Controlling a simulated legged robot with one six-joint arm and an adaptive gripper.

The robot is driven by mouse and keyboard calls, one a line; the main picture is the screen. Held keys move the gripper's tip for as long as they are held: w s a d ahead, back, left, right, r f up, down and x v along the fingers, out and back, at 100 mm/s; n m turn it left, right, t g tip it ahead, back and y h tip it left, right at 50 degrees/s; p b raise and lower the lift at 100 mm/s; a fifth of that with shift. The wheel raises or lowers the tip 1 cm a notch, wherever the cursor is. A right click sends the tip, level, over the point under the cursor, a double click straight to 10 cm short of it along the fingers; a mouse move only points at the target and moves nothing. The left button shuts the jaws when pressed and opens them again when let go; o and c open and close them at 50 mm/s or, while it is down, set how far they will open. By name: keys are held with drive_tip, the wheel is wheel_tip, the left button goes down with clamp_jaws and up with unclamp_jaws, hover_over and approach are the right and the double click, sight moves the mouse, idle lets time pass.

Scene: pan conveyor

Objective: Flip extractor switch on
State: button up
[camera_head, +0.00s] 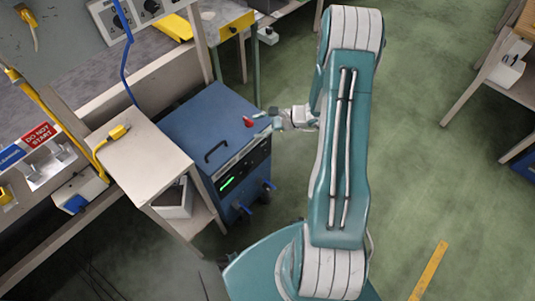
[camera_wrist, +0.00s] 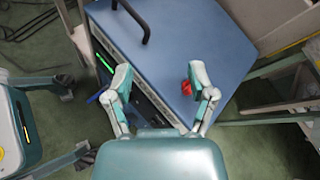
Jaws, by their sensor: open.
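The extractor is a blue box-shaped unit (camera_head: 205,115) on the floor with a black handle on top and a dark front panel with a green light strip. A red switch (camera_head: 248,121) stands on its top near the front right edge. In the wrist view the red switch (camera_wrist: 186,88) shows beside the inner side of the right finger. My gripper (camera_head: 264,118) is open and empty over the right edge of the unit. In the wrist view its two fingers (camera_wrist: 160,76) are spread above the blue top (camera_wrist: 205,35). Whether a finger touches the switch I cannot tell.
A pale side table (camera_head: 135,165) with a yellow connector stands left of the unit. A workbench (camera_head: 60,80) with a "do not start" sign lies further left. Green floor (camera_head: 430,150) is free to the right.

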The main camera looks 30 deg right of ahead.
drive_tip(key=s+d+f+m+t+h, duration=0.1)
drive_tip(key=d+f+m+t+h, duration=0.4)
drive_tip(key=f, duration=0.8)
drive_tip(key=m+h, duration=0.1)
drive_tip(key=m, duration=0.6)
approach(265, 154)
drive_tip(key=shift+t, duration=0.3)
drive_tip(key=x, duration=0.8)
drive_tip(key=shift+w+f, duration=0.1)
drive_tip(key=shift+f, duration=0.25)
